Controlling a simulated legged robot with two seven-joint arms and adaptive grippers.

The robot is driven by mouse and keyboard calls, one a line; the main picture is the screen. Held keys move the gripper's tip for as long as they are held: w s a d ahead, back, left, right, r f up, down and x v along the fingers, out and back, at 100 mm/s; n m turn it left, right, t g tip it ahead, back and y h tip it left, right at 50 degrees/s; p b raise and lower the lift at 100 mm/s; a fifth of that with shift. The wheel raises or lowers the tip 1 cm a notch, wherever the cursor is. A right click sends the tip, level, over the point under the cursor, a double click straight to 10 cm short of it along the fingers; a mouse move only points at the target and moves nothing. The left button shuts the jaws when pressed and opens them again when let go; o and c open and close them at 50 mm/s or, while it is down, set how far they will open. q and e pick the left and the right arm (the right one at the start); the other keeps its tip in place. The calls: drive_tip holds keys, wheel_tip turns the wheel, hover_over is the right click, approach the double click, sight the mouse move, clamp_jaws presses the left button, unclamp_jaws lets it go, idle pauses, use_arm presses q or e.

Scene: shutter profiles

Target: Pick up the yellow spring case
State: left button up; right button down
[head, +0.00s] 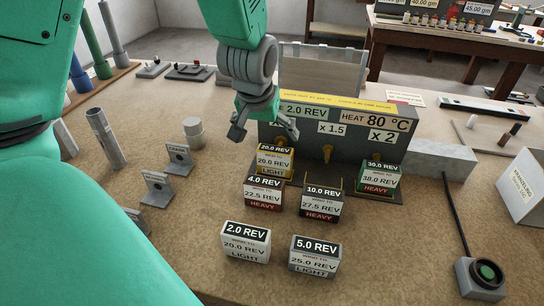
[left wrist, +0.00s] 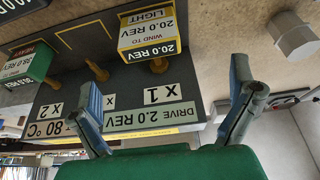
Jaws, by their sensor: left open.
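The yellow spring case (head: 274,161), labelled 20.0 REV, WIND TO 20.0 REV and LIGHT, stands at the left front of the grey drive box (head: 335,128). It also shows upside down at the top of the left wrist view (left wrist: 150,35), by a brass-coloured peg on the box. My left gripper (head: 265,130) is open and empty, above and behind the case, in front of the box's left end. In the left wrist view its two fingers (left wrist: 165,85) are spread wide, with the case beyond the tips and apart from them. My right gripper is not in view.

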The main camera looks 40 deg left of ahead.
sight(277, 150)
use_arm(q)
drive_tip(key=f, duration=0.1)
drive_tip(key=w+f, duration=0.1)
drive_tip(key=f, duration=0.1)
drive_tip(key=shift+w+d+f, duration=0.35)
drive_tip(key=shift+d, duration=0.05)
drive_tip(key=shift+w+d+f, duration=0.15)
drive_tip(key=shift+d+f, duration=0.1)
drive_tip(key=f, duration=0.1)
drive_tip(key=w+a+f, duration=0.1)
drive_tip(key=f, duration=0.1)
drive_tip(key=w+a+f, duration=0.1)
drive_tip(key=shift+w+a+f+b, duration=0.2)
drive_tip(key=shift+a+f+b, duration=0.05)
drive_tip(key=shift+f+b, duration=0.1)
drive_tip(key=shift+s+d+r, duration=0.1)
drive_tip(key=shift+d, duration=0.05)
drive_tip(key=shift+d+r, duration=0.1)
drive_tip(key=shift+d, duration=0.15)
drive_tip(key=c, duration=0.5)
drive_tip(key=shift+d, duration=0.25)
drive_tip(key=c, duration=0.8)
